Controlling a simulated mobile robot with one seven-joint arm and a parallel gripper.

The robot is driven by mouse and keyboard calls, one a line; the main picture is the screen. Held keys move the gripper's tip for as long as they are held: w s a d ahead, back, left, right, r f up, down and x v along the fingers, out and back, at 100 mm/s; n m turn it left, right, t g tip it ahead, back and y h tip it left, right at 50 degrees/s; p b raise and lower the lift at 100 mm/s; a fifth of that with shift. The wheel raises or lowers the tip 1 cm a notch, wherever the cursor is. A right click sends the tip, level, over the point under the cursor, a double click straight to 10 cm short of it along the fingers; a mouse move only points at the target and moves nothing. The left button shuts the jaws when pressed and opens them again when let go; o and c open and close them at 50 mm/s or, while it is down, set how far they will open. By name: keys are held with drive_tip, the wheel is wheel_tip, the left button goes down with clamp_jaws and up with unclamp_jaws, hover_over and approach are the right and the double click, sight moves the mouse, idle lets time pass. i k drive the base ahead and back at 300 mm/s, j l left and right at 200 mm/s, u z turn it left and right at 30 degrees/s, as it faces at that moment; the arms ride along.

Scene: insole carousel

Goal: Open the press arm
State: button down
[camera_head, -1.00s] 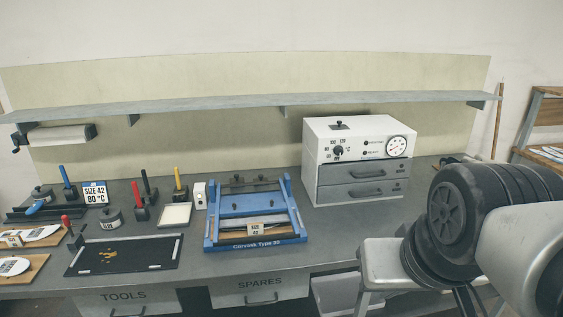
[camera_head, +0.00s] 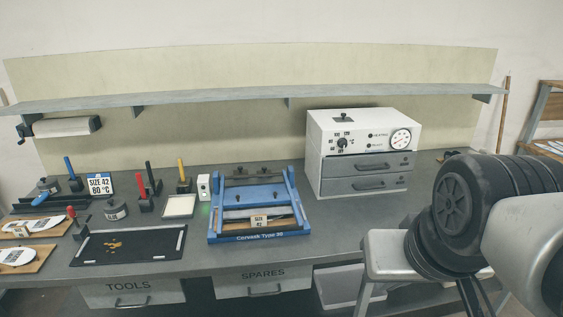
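The blue press (camera_head: 262,238), labelled "Carvask Type 30", stands on the bench in the middle of the head view. Its press arm (camera_head: 291,197) appears as blue side bars running toward the front, with a blue plate (camera_head: 252,193) between them. A tag reading "SIZE 42" (camera_head: 259,221) sits at its front over a light and dark layered piece. How far the press arm is raised is hard to tell. My arm fills the right side of the view, apart from the press. My gripper is not in view.
A white heater box (camera_head: 335,136) with grey drawers stands right of the press. A small white box (camera_head: 204,187) with a green light, a white tray (camera_head: 180,206) and upright coloured-handle tools are to the left. A black mat (camera_head: 130,244) lies front left. A shelf (camera_head: 220,99) spans above.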

sight(226, 203)
drive_tip(key=i+j+z, duration=0.15)
drive_tip(key=i+j, duration=0.65)
